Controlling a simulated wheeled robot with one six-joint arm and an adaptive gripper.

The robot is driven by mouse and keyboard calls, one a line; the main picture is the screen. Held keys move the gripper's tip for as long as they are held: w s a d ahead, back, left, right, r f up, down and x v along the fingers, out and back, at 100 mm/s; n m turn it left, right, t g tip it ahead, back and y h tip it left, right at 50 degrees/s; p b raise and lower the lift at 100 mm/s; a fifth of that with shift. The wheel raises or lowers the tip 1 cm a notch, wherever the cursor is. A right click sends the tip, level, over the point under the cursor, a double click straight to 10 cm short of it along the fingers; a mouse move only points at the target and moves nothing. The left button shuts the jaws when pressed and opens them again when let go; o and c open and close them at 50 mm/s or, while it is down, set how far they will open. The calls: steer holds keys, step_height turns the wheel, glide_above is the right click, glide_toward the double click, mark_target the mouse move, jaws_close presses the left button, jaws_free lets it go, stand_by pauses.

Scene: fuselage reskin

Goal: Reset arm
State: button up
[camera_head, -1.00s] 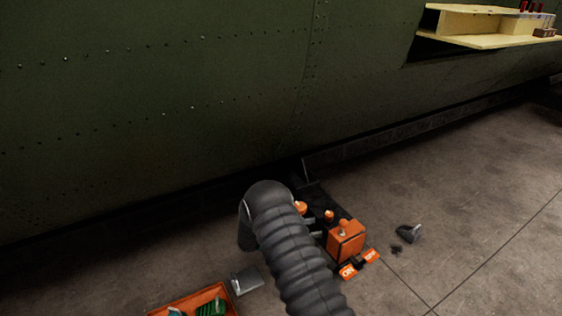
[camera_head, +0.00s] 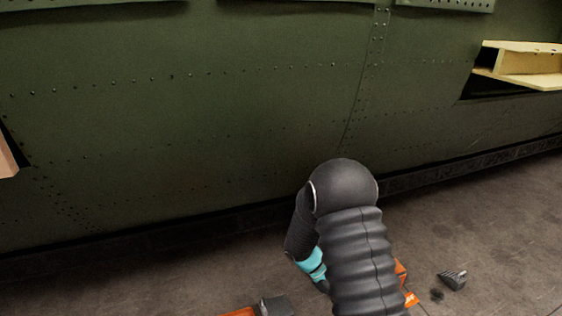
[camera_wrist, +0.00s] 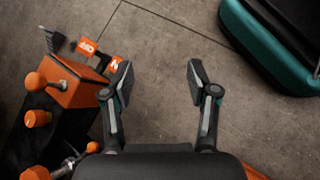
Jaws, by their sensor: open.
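My gripper (camera_wrist: 158,85) is open and empty in the wrist view, its two dark fingers apart over bare floor. In the head view my dark, sleeved arm rises from the bottom centre right and bends down at its top, with a teal band below the bend. The gripper itself is hidden there. An orange box with a knob (camera_wrist: 72,82) stands left of the fingers in the wrist view, apart from them.
A green riveted fuselage wall (camera_head: 190,120) spans the head view. A pale yellow ledge (camera_head: 530,82) juts out at right. A small grey wedge (camera_head: 452,280) lies on the floor. Orange tags (camera_wrist: 86,46) lie near the left finger. Floor between and beyond the fingers is clear.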

steer(key=s+a+r+m+t+y, duration=0.1)
steer(key=s+r+m+t+y, duration=0.2)
steer(key=s+r, duration=0.3)
steer(key=s+a+r+m+t+y+p, duration=0.1)
steer(key=s+r+m+t+y, duration=0.2)
steer(key=s+r, duration=0.4)
steer(key=s+a+r+m+t+y, duration=0.2)
steer(key=s+r, duration=0.5)
steer(key=r, duration=1.2)
steer(key=shift+s+m+t+y, duration=0.25)
steer(key=shift+m+t+y, duration=0.15)
steer(key=shift+m+t, duration=0.45)
